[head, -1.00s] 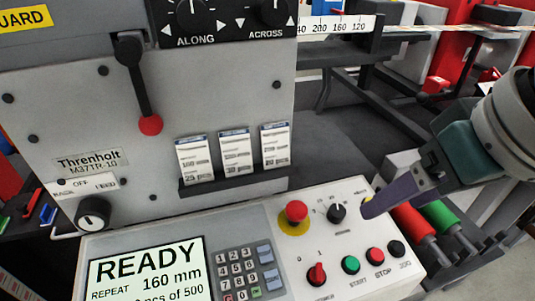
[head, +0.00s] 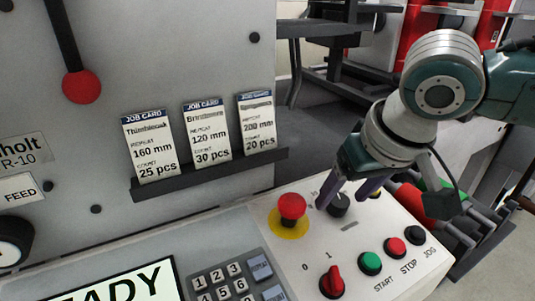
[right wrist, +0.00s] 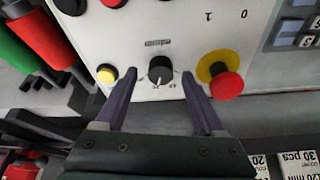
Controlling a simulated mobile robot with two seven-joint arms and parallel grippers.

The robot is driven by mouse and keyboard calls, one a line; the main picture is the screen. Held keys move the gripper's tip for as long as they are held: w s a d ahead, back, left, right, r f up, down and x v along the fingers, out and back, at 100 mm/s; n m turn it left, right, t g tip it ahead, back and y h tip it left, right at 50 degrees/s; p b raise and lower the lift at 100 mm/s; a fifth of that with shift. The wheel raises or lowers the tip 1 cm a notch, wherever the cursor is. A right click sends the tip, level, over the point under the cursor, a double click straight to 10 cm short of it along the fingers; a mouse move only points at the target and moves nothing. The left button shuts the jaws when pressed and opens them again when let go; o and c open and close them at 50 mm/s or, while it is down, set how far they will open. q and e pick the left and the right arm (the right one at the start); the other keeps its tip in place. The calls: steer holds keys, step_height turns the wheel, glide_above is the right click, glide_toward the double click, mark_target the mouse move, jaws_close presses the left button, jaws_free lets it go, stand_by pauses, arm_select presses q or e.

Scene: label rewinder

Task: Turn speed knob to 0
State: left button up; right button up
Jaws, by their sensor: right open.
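The speed knob (head: 339,205) is a small black round knob on the sloped white control panel (head: 345,245). It also shows in the right wrist view (right wrist: 160,70), with a scale of small marks beside it that are too small to read surely. My right gripper (head: 345,200) is open, with its purple fingers on either side of the knob in the head view. In the right wrist view the open fingers (right wrist: 160,85) point toward the knob, one to each side, and I see no contact. My left gripper is not in view.
The red emergency stop (head: 292,207) on its yellow ring is just left of the knob. A red 0/1 switch (head: 332,281), a green start button (head: 370,263), a red stop button (head: 395,247) and a black jog button (head: 414,235) lie nearer. A yellow button (right wrist: 106,74) is beside the knob.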

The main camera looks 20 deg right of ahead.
steer(key=shift+w+f, duration=0.2)
steer(key=shift+f, duration=0.3)
steer(key=shift+c, duration=0.3)
jaws_close()
